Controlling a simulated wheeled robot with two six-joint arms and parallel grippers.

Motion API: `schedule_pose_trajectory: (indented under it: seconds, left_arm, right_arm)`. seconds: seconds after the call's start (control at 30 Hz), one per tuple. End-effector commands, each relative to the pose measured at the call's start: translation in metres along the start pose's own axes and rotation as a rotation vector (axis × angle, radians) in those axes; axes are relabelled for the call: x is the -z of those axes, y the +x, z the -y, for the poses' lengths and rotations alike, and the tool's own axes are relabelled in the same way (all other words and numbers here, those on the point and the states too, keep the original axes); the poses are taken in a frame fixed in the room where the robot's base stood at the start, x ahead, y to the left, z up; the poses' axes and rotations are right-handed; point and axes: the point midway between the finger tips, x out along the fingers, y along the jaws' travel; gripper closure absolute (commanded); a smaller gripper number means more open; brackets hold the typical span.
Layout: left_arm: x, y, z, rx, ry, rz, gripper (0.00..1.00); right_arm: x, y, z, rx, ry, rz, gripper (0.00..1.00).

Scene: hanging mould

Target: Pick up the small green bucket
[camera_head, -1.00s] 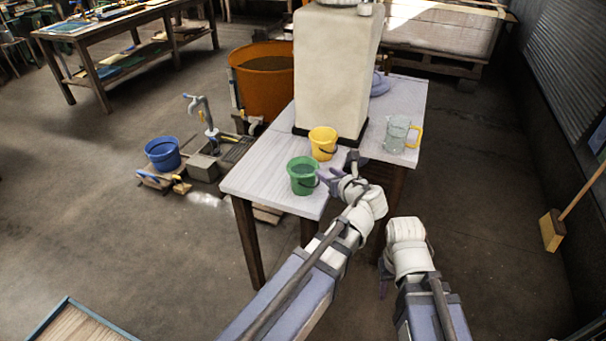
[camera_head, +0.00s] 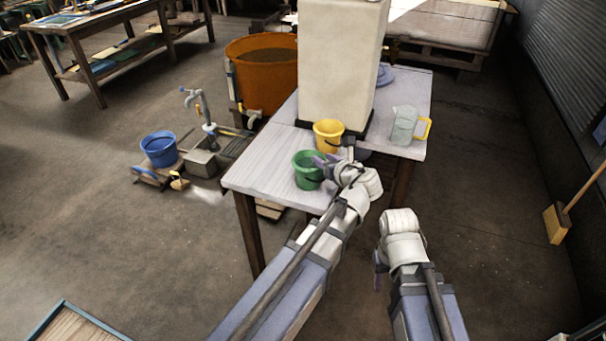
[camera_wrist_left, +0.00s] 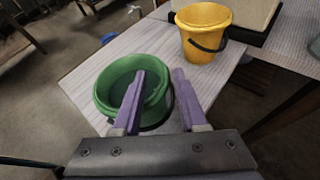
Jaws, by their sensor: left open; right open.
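The small green bucket (camera_head: 308,170) stands upright on the white wooden table (camera_head: 262,165), close to its front edge. It also shows in the left wrist view (camera_wrist_left: 108,88), with a dark handle hanging at its right side. My left gripper (camera_head: 326,163) is at the bucket's right side, with its jaws apart. In the left wrist view one purple finger of the left gripper (camera_wrist_left: 158,82) overlaps the bucket's opening and the other is just past its right rim. I cannot tell whether either finger touches it. My right gripper (camera_head: 379,268) hangs low, right of the table.
A yellow bucket (camera_head: 328,134) stands just behind the green one, beside a tall cream block (camera_head: 342,65). A clear jug with a yellow handle (camera_head: 404,126) is at the table's right. A blue bucket (camera_head: 159,149) is near the floor at left. The table's left front is clear.

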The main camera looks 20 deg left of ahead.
Motion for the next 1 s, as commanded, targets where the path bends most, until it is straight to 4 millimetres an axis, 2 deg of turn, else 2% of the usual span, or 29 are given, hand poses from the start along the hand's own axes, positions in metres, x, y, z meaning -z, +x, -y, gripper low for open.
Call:
schedule_pose_trajectory:
  seconds: [0.23,0.63,1.0]
  left_arm:
    - [0.0006,0.0023,0.0014,0.001,0.001,0.0,0.58]
    - [0.0008,0.0023,0.0016,0.001,0.0,0.0,1.0]
    - [0.0012,0.0022,0.0016,0.002,-0.001,-0.002,1.0]
  right_arm:
    - [-0.0002,0.0016,0.0001,0.0,0.0,0.0,0.54]
    - [0.0,0.0016,0.0001,0.0,0.0,0.0,0.54]
    - [0.0,0.0018,0.0001,0.0,0.0,0.0,0.54]
